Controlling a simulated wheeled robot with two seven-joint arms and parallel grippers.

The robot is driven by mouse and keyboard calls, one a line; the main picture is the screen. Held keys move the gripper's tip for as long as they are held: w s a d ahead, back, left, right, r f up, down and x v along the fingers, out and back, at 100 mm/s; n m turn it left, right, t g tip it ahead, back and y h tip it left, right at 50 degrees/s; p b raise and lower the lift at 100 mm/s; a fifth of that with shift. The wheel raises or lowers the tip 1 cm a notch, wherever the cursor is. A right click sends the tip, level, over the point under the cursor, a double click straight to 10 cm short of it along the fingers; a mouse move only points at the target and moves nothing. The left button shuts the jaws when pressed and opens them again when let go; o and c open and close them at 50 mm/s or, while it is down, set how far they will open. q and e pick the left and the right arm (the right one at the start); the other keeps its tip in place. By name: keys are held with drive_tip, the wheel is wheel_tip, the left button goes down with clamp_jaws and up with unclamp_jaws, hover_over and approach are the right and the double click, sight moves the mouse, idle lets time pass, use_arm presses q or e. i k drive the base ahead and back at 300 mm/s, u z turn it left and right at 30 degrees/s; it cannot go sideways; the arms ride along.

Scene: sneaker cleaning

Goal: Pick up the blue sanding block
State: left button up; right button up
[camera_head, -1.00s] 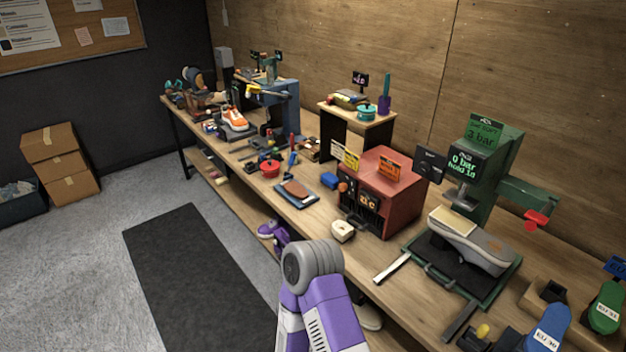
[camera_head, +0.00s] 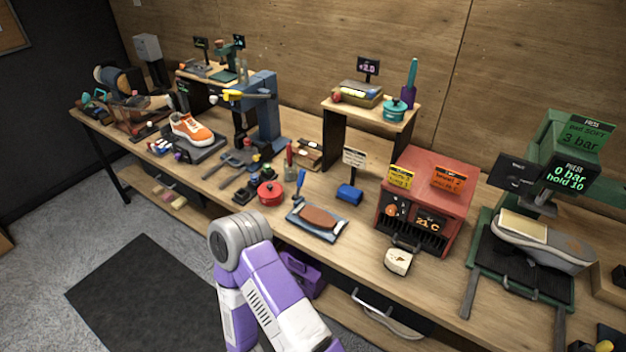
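A purple and white arm of mine with a grey round joint rises at the bottom, in front of the bench edge. No fingertips of either gripper show.
A dark tray with a brown pad (camera_head: 320,217) lies in front of the block, and a red pot (camera_head: 270,193) stands to its left. The red box (camera_head: 427,196) and a cream block (camera_head: 397,261) are to the right. A raised shelf (camera_head: 372,113) stands behind.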

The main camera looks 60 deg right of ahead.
sight(352, 196)
drive_tip(key=i, duration=1.65)
drive_tip(key=z, duration=3.65)
